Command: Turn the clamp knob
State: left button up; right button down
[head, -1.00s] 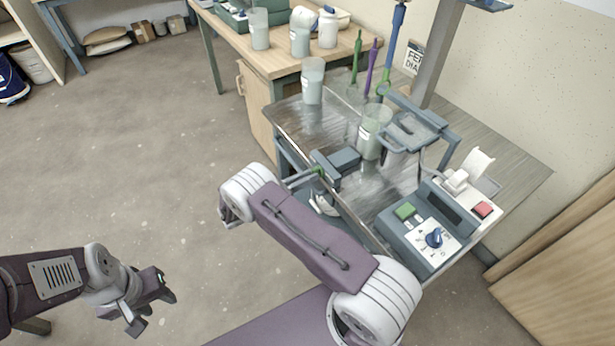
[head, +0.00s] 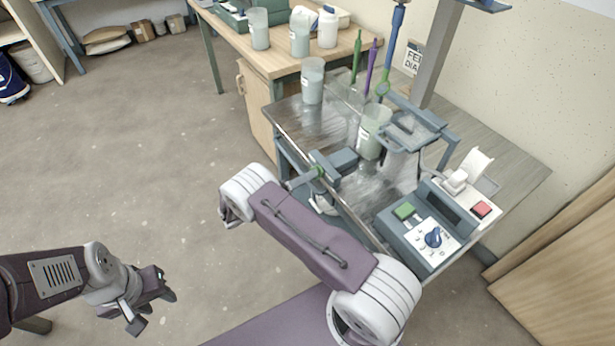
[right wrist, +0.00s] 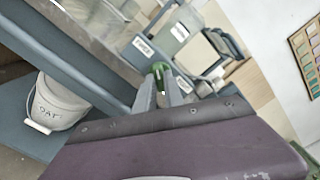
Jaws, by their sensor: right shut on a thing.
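The clamp (head: 335,165) is a grey block at the near edge of the metal-topped table, with a small green knob (head: 318,172) on its near side. The green knob also shows in the right wrist view (right wrist: 160,68), between the fingertips. My right gripper (head: 312,175) is shut on the knob; its fingers show in the right wrist view (right wrist: 160,88). My right forearm hides the gripper's base in the head view. My left gripper (head: 155,308) is open and empty, over the floor at lower left, far from the clamp.
A control box (head: 430,232) with a blue dial stands right of the clamp. A clear bucket (head: 372,133) stands beside a grey bracket (head: 412,130) behind it. Another beaker (head: 313,80) stands at the back. A white bucket (right wrist: 60,105) sits below the tabletop.

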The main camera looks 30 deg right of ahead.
jog(key=shift+n, duration=0.5)
jog(key=c, duration=1.4)
grip_release()
jog(key=shift+c, duration=0.2)
jog(key=a, duration=0.9)
jog(key=shift+s+b, duration=0.35)
